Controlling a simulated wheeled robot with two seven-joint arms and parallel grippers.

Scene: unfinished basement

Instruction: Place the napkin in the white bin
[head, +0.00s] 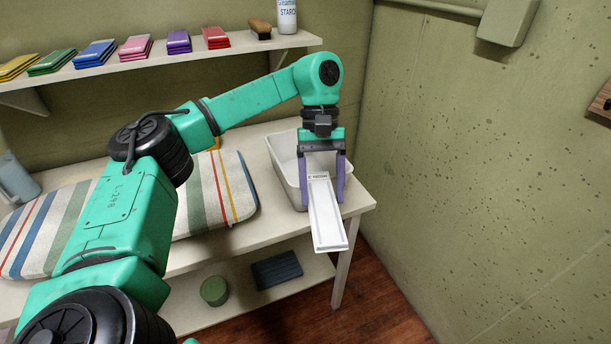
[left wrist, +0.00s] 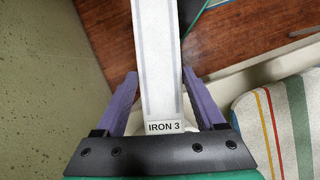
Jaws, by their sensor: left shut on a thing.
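The napkin (head: 326,215) is a long, flat white strip with thin grey lines along its edges. My left gripper (head: 322,190) is shut on it and points down, with a purple finger on each side. The napkin sticks out past the table's front right corner. In the left wrist view the napkin (left wrist: 160,60) runs up between the fingers (left wrist: 162,85), with a label reading "IRON 3" at its near end. The white bin (head: 283,165) stands on the table's right end, just behind the gripper and partly hidden by it. My right gripper is not in view.
A striped ironing pad (head: 235,190) lies on the table (head: 235,240) left of the bin. A wall shelf (head: 180,55) above holds several folded coloured cloths, a brush and a starch bottle. The green wall (head: 480,150) is close on the right.

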